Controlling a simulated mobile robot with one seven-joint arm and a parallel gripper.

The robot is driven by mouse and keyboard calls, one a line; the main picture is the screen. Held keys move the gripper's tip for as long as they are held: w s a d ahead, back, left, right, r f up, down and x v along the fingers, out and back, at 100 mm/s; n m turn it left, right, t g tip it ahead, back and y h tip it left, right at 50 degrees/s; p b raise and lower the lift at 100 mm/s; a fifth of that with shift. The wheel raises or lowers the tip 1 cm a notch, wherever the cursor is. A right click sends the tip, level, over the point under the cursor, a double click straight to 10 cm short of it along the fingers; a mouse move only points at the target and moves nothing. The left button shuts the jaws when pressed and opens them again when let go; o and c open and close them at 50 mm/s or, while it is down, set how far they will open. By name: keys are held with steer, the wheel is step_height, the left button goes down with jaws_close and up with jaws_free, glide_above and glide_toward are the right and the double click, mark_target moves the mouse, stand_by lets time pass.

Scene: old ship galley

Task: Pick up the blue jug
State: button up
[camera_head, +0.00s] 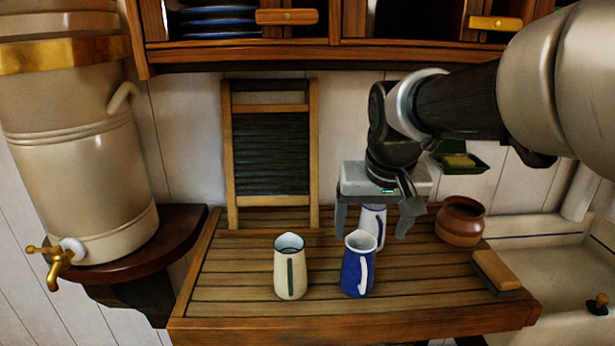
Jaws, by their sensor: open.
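The blue jug (352,272) stands upright on the slatted wooden drainboard, with its white handle facing the front right. A cream jug (289,274) with a dark green handle stands to its left. A white jug (372,220) with a blue handle stands behind the blue jug, partly hidden by it. My gripper (371,220) is open, pointing down, with its two fingers to either side of the white jug's upper part. It is behind the blue jug and apart from it. I cannot tell whether the fingers touch the white jug.
A brown pot (460,221) and a wooden-backed brush (496,270) are on the right of the drainboard (235,307). A washboard (271,150) leans on the wall behind. A large urn (85,150) with a brass tap stands left. The board's front left is clear.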

mark_target(361, 257)
steer(key=x, duration=1.1)
steer(key=shift+w+f, duration=0.1)
steer(key=shift+f, duration=0.05)
steer(key=shift+w+x, duration=0.15)
steer(key=shift+x, duration=1.4)
steer(key=shift+w+x, duration=0.2)
steer(key=shift+x, duration=1.4)
steer(key=shift+d, duration=0.1)
steer(key=shift+r, duration=0.2)
steer(key=c, duration=1.5)
steer(key=shift+r, duration=0.2)
